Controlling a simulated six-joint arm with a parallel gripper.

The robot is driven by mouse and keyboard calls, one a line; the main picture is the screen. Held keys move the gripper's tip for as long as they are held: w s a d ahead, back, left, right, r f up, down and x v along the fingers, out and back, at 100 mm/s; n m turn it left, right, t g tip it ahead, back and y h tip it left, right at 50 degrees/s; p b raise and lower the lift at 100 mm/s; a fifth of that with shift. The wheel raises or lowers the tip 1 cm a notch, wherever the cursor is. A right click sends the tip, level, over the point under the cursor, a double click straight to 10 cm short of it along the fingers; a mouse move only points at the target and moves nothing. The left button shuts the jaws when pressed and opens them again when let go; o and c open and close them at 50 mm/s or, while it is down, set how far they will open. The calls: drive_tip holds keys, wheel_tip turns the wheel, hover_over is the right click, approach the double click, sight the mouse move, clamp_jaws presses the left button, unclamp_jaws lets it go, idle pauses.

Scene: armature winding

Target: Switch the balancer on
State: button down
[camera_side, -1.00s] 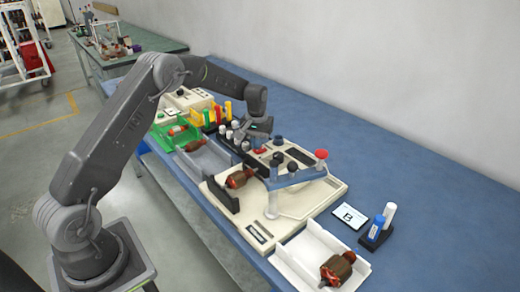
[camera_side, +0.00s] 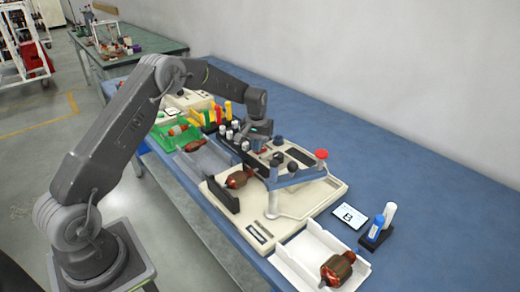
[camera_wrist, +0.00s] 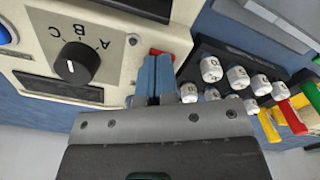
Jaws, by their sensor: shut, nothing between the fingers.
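The balancer (camera_side: 225,205) is a cream machine on the blue bench with an armature (camera_side: 238,180) on it. In the wrist view its cream panel (camera_wrist: 117,25) carries a black selector knob (camera_wrist: 77,64) marked A, B, C. A red switch (camera_wrist: 156,51) lies at the panel's edge, partly hidden by my fingertips. My gripper (camera_wrist: 154,58) is shut and empty, its two blue fingers side by side over or at the switch. I cannot tell whether they touch it. In the side view my gripper (camera_side: 262,146) is low over the far end of the machine.
A black rack (camera_wrist: 213,55) of white-capped, numbered pieces stands close beside my fingers, with yellow, red and green handles (camera_wrist: 290,117) near it. A blue-grey arm with a red knob (camera_side: 321,154) spans the balancer. A white tray (camera_side: 285,262) holds another armature (camera_side: 337,269).

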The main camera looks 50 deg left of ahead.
drive_tip(key=shift+r, duration=3.45)
drive_tip(key=shift+d+r, duration=0.1)
drive_tip(key=shift+r, duration=0.15)
drive_tip(key=s+d+r+m+t, duration=0.1)
drive_tip(key=s+d+r, duration=0.4)
drive_tip(key=s+r, duration=0.25)
drive_tip(key=s+d+r+m+t, duration=0.2)
drive_tip(key=s+d+r, duration=0.4)
drive_tip(key=r, duration=0.2)
drive_tip(key=s+d+m+t, duration=0.1)
drive_tip(key=s+d, duration=0.2)
drive_tip(key=s, duration=0.7)
drive_tip(key=s+d+m+t, duration=0.1)
drive_tip(key=s+d+m, duration=0.1)
drive_tip(key=s, duration=0.8)
drive_tip(key=shift+d+f+t, duration=0.2)
drive_tip(key=shift+d+t, duration=0.1)
drive_tip(key=shift+d, duration=0.45)
